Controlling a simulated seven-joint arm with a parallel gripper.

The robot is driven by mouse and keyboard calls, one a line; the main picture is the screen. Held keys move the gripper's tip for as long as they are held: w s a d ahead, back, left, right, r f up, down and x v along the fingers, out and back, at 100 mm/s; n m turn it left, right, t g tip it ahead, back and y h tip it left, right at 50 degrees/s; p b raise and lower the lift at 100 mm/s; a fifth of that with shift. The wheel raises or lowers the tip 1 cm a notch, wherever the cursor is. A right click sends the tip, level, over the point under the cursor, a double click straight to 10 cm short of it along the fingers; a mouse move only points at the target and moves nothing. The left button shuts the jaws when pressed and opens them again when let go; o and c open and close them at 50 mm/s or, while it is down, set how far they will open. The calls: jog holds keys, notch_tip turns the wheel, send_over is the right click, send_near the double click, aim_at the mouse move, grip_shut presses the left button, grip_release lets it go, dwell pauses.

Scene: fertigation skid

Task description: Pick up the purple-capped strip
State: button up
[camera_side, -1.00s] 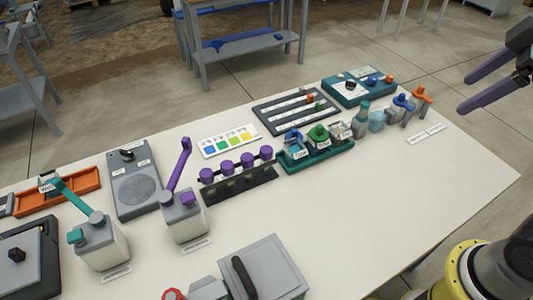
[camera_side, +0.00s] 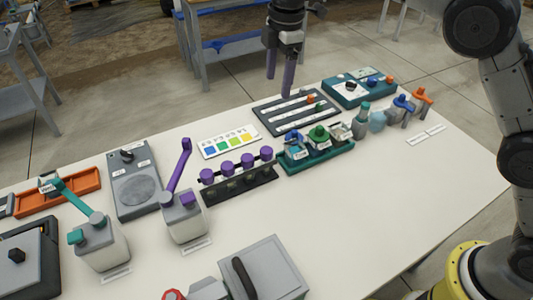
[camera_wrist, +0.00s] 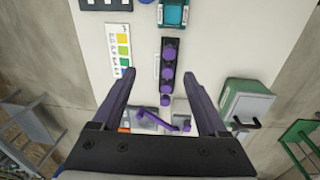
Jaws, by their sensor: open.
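The purple-capped strip (camera_side: 240,188) is a dark holder with a row of several purple caps, lying on the white table near the middle. It also shows in the wrist view (camera_wrist: 163,62), running away from me between my fingers, its near end close to the level of the fingertips. My gripper (camera_side: 280,84) is open and empty, raised behind the strip near the far edge of the table. In the wrist view its two dark purple fingers (camera_wrist: 159,76) stand wide apart, with nothing between them touched.
A colour card (camera_side: 230,141) lies behind the strip. A green tray (camera_side: 318,158) of capped items is close at its right. A jug with a purple lever (camera_side: 184,218) stands left of it. A grey box (camera_side: 264,268) is in front. The table's front right is clear.

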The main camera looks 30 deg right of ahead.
jog(key=g, duration=0.1)
send_over(266, 150)
notch_tip(266, 150, down, 7)
jog(key=shift+n, duration=0.3)
jog(key=f, duration=0.7)
jog(key=shift+w+d, duration=0.2)
jog(key=shift+d, duration=0.15)
jog(key=shift+s+a+f, duration=0.1)
jog(key=shift+a+f, duration=0.05)
jog(key=shift+f, duration=1.3)
jog(key=shift+s+a+f, duration=0.1)
jog(key=shift+f, duration=1.35)
grip_shut()
